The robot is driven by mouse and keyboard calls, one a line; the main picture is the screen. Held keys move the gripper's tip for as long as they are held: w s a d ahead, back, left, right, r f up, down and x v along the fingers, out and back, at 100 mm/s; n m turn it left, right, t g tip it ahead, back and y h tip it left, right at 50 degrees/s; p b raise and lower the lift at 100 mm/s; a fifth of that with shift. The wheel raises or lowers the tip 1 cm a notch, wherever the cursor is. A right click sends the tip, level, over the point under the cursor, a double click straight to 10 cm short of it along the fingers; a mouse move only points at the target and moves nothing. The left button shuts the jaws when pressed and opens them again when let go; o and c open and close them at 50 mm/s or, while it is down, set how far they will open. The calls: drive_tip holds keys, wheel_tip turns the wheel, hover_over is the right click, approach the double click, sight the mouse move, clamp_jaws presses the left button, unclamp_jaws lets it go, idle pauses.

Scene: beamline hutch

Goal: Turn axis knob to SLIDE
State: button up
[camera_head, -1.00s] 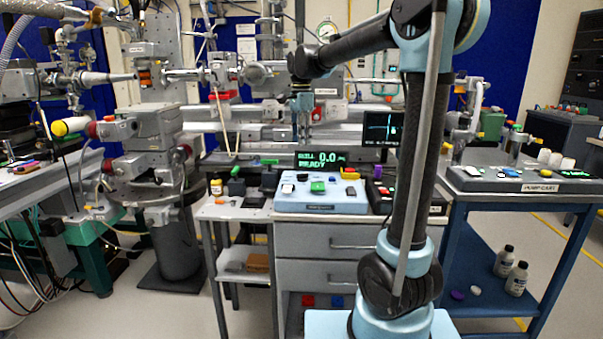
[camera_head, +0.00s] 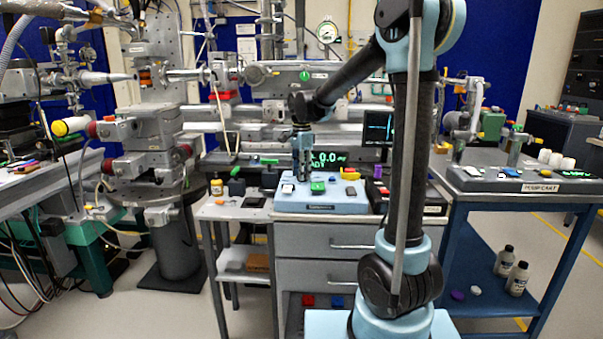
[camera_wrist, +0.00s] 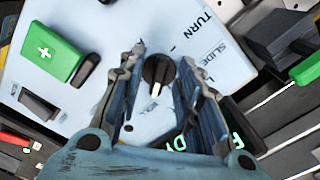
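The axis knob (camera_wrist: 158,70) is round and black with a white pointer line, on the pale blue control panel (camera_wrist: 205,70). In the wrist view its line points toward the bottom of the picture. Printed words TURN and SLIDE (camera_wrist: 212,52) are on the panel to its right. My gripper (camera_wrist: 161,60) is open, with one finger on each side of the knob and a visible gap to it. In the head view my gripper (camera_head: 302,176) points down above the panel (camera_head: 335,208), at its back left. The knob cannot be made out there.
A green button with a white plus (camera_wrist: 50,52) and a dark rocker switch (camera_wrist: 38,105) are left of the knob in the wrist view. A lit display (camera_head: 328,159) stands behind the panel, partly hidden by my gripper. A dark control box (camera_head: 432,201) is at right.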

clamp_jaws()
drive_tip(key=shift+n, duration=0.3)
drive_tip(key=n, duration=1)
drive_tip(key=shift+d+n, duration=0.15)
drive_tip(key=shift+n, duration=0.25)
drive_tip(key=n, duration=0.6)
drive_tip(key=shift+d, duration=0.15)
drive_tip(key=n, duration=0.6)
drive_tip(key=shift+w+d, duration=0.1)
drive_tip(key=shift+d, duration=0.05)
drive_tip(key=shift+n, duration=0.3)
